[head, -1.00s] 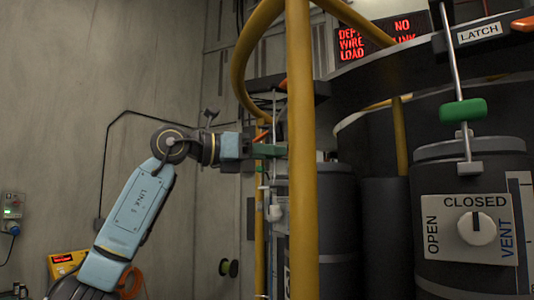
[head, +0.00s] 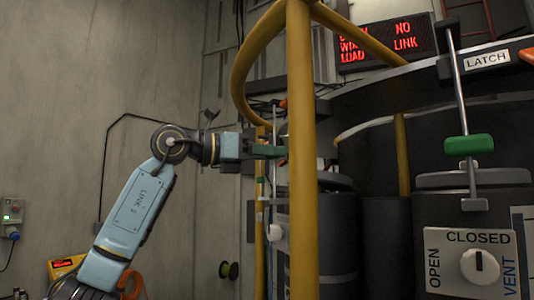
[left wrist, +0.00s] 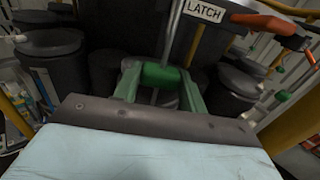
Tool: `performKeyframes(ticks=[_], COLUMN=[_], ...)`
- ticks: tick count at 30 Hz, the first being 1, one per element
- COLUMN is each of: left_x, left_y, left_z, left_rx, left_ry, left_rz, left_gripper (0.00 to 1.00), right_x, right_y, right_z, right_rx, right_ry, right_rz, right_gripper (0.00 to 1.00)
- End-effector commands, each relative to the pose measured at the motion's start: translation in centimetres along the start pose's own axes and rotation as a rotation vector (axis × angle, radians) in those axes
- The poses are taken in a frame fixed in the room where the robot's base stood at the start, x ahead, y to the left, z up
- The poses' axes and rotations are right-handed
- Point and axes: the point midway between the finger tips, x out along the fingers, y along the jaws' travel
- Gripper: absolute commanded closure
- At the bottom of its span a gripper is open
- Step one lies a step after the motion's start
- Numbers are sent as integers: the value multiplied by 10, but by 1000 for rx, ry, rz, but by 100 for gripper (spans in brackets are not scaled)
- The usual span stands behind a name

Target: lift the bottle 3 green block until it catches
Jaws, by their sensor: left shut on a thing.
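The block sits on a thin upright metal rod below a LATCH label (left wrist: 205,11) and an orange lever (left wrist: 268,22). Whether the block has caught cannot be seen. My right gripper is in neither view.
A yellow post (head: 303,180) stands close in front of the gripper. At right is another bottle with a green block (head: 469,145) on its rod, a LATCH label (head: 487,59) and a vent dial (head: 480,267). A red sign (head: 385,42) is above.

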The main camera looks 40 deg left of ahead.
Motion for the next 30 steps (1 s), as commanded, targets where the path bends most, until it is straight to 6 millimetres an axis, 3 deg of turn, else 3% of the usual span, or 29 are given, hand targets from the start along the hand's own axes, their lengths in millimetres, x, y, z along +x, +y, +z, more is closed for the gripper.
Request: performKeyframes(ticks=[30], left_x=[-2], left_y=[0], left_z=[54], left_rx=[1], left_ry=[-13], left_rz=[2], left_gripper=[90], right_x=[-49], right_y=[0], right_z=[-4], right_rx=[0], right_ry=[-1], right_rz=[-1], right_gripper=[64])
